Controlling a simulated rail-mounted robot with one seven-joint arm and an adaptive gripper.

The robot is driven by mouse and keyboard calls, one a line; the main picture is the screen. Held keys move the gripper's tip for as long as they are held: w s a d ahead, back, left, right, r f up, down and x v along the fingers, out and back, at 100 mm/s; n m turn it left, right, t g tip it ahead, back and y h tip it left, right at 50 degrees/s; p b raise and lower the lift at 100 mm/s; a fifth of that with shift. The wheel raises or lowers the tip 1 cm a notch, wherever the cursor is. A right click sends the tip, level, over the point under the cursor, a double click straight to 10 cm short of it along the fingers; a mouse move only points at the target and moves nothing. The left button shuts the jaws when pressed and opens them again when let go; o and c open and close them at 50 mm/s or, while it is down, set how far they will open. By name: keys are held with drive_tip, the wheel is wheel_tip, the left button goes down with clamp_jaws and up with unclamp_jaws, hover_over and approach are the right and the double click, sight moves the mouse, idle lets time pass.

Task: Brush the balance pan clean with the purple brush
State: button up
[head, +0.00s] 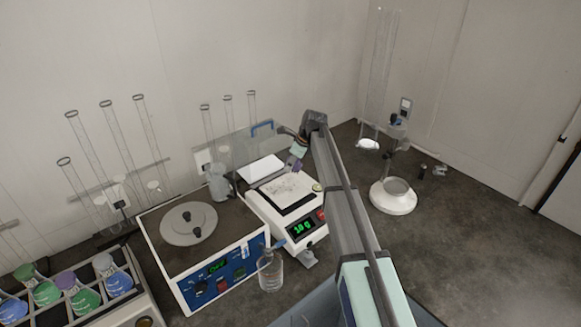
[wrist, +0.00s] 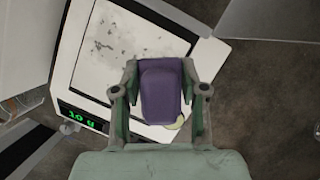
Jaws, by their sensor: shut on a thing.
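The balance has a white body with a green lit display and a red button, which show in the head view. Its flat white pan (head: 287,187) carries grey smudges and specks. The pan also shows in the wrist view (wrist: 112,40), with dark specks mostly on its left part. My gripper (wrist: 160,90) is shut on the purple brush (wrist: 161,88), which sits between the two fingers over the right part of the pan. In the head view my gripper (head: 299,150) is at the back right of the pan. The bristles are hidden, so I cannot tell whether they touch the pan.
A rack of coloured flasks (head: 82,290) is at the lower left. The bench further right is mostly clear.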

drive_tip(key=shift+r+p, duration=0.5)
drive_tip(key=shift+r, duration=0.8)
